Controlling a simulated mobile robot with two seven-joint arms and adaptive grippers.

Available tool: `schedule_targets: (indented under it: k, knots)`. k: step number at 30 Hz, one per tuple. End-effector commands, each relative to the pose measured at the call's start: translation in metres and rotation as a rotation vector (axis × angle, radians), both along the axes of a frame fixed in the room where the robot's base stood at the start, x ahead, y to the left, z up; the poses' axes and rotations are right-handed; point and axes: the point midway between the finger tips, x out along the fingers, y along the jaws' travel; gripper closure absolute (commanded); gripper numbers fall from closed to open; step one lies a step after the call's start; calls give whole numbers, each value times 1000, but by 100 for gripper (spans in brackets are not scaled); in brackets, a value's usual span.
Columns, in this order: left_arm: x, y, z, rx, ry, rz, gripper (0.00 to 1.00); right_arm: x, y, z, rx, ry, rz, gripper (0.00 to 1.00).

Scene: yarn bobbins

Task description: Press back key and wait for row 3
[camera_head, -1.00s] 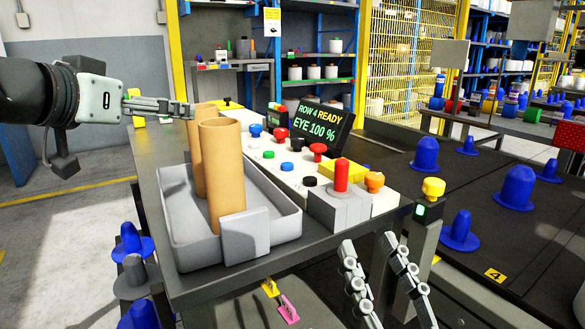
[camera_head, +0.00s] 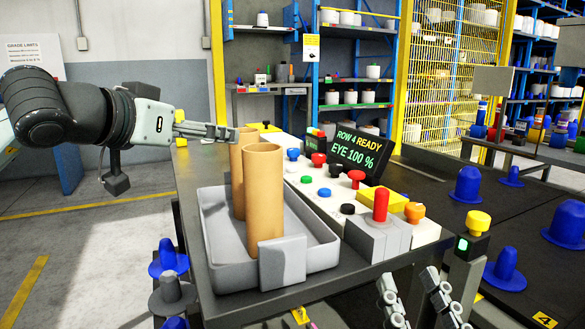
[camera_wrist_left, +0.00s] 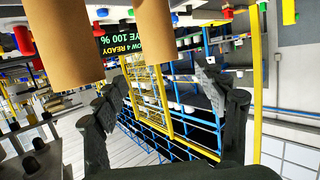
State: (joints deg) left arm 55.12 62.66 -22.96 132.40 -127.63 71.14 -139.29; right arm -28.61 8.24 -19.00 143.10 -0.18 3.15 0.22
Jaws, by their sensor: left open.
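The control panel (camera_head: 322,200) is a white box with several coloured buttons on the table; no key label is readable. Behind it the display (camera_head: 358,150) reads "ROW 4 READY" and "EYE 100 %"; it is upside down in the left wrist view (camera_wrist_left: 128,42). My left gripper (camera_head: 235,133) is seen side-on beside the top of the far cardboard tube, clear of the buttons. In the left wrist view its fingers (camera_wrist_left: 160,80) are spread with nothing between them. My right gripper (camera_head: 409,277) is low at the table's front edge, fingers apart and empty.
A grey tray (camera_head: 222,270) holds two upright cardboard tubes (camera_head: 264,195) in front of the panel. A grey block with a red lever (camera_head: 381,204) and an orange knob stand at the panel's near end. Blue cones (camera_head: 467,185) stand on the dark surface at right.

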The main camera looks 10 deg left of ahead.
Motion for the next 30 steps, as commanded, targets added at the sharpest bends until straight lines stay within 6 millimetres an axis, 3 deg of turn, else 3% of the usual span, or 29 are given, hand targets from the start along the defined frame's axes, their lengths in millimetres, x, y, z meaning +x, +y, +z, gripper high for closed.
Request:
schedule_targets:
  k: [5, 22, 30]
  knots:
    - [0, 0, 0, 0, 0, 0, 29, 0, 0, 0, 0, 0, 0, 60]
    - [0, 0, 0, 0, 0, 0, 98, 0, 0, 0, 0, 1, 0, 60]
    - [0, 0, 0, 0, 0, 0, 100, 0, 0, -1, 0, 1, -1, 60]
